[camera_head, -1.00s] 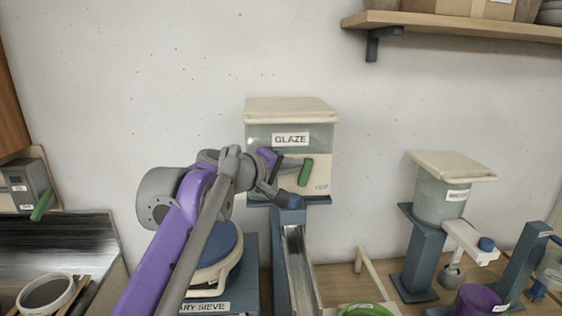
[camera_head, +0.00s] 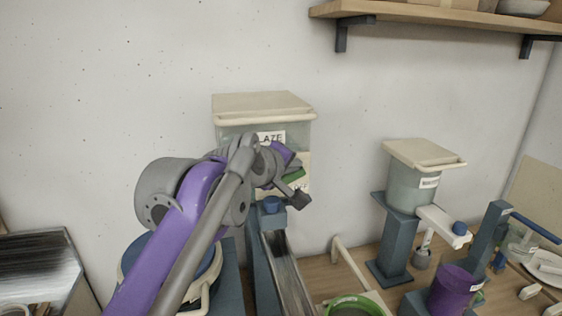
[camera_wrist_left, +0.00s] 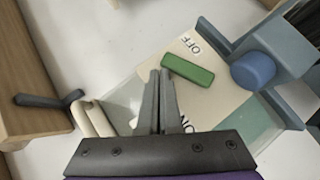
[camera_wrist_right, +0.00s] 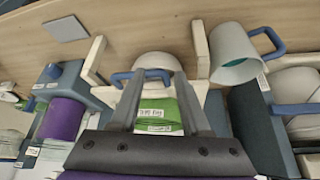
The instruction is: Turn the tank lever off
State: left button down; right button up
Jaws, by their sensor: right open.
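The glaze tank (camera_head: 264,105) is a translucent box with a cream lid against the wall. Its green lever (camera_head: 293,175) is on the front, partly behind my left gripper (camera_head: 291,164). In the left wrist view the lever (camera_wrist_left: 188,69) lies close to the OFF label (camera_wrist_left: 190,43), away from the ON label (camera_wrist_left: 188,125). There, my left gripper (camera_wrist_left: 161,88) has its fingers together with nothing between them, its tips right beside the lever; contact is unclear.
A blue knob (camera_wrist_left: 253,71) sits beside the lever. A metal chute (camera_head: 281,255) runs forward below the tank. A second tank (camera_head: 412,185) stands on a blue stand to the right, near a purple bucket (camera_head: 453,290). A shelf (camera_head: 430,14) is above.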

pick_arm(q)
jog(key=shift+w+d+f, duration=0.15)
jog(key=shift+w+d, duration=0.05)
jog(key=shift+d, duration=0.35)
jog(key=shift+w+d+f, duration=0.1)
jog(key=shift+d+f, duration=0.1)
jog(key=shift+f, duration=0.1)
jog(key=shift+d+f+p, duration=0.2)
jog(key=shift+f+p, duration=0.05)
jog(key=shift+p, duration=0.05)
